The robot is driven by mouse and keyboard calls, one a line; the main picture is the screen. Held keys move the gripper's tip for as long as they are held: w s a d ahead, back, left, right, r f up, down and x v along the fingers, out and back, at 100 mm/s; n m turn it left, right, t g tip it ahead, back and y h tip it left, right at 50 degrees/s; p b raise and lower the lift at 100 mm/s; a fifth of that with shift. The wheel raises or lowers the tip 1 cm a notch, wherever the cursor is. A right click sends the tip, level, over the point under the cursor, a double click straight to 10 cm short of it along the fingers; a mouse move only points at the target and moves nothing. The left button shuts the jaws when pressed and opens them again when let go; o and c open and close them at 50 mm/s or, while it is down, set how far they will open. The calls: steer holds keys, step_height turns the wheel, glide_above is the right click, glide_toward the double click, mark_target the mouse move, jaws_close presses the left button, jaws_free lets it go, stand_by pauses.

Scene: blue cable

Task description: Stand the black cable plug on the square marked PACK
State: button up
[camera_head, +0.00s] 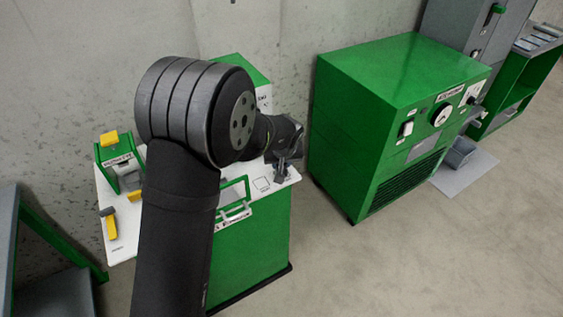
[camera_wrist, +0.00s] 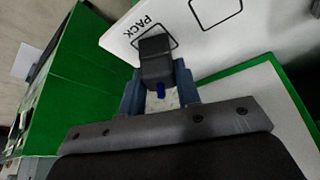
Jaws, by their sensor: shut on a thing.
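The black cable plug (camera_wrist: 156,58) is between the two blue-grey fingers of my gripper (camera_wrist: 160,88) in the wrist view. I cannot tell whether the plug touches the table. In the head view my gripper (camera_head: 283,168) is at the right end of the white top, and the plug cannot be made out.
Another outlined square (camera_wrist: 215,12) lies beside the PACK square. In the head view, a green frame (camera_head: 234,189) stands near the table's front edge. A green box with a yellow top (camera_head: 110,138) and a yellow-handled thing (camera_head: 109,222) are at the left. A large green machine (camera_head: 400,110) stands at the right.

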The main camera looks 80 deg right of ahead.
steer(key=o, duration=1)
steer(key=shift+f, duration=0.15)
steer(key=shift+a+r, duration=0.1)
steer(key=shift+r, duration=0.3)
steer(key=v, duration=1.1)
steer(key=shift+a+r, duration=0.1)
steer(key=shift+r, duration=0.15)
steer(key=x, duration=1.2)
steer(key=shift+s+f, duration=0.1)
steer(key=shift+f, duration=0.1)
steer(key=shift+r, duration=1.65)
